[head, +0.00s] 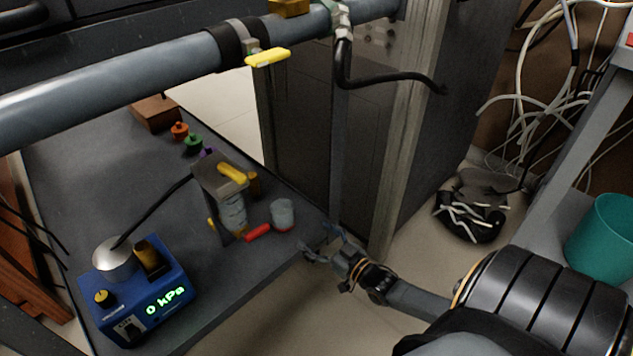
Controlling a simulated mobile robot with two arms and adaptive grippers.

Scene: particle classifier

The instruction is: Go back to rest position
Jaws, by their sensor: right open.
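My right gripper (322,250) is at the right edge of the dark table, its fingers apart and empty. My right arm reaches in from the lower right. A clear cup (283,214) stands on the table just left of the gripper, apart from it. A red piece (257,233) lies beside the cup. A grey stand with a yellow handle (233,173) holds a clear cylinder (233,213). My left gripper is not in view.
A blue pump box (138,296) reading "0 kPa" sits at the table's front left. Small coloured knobs (193,143) stand behind. A large grey pipe (120,78) crosses above. A metal cabinet (350,150) stands behind the gripper. A teal bin (604,236) is at right.

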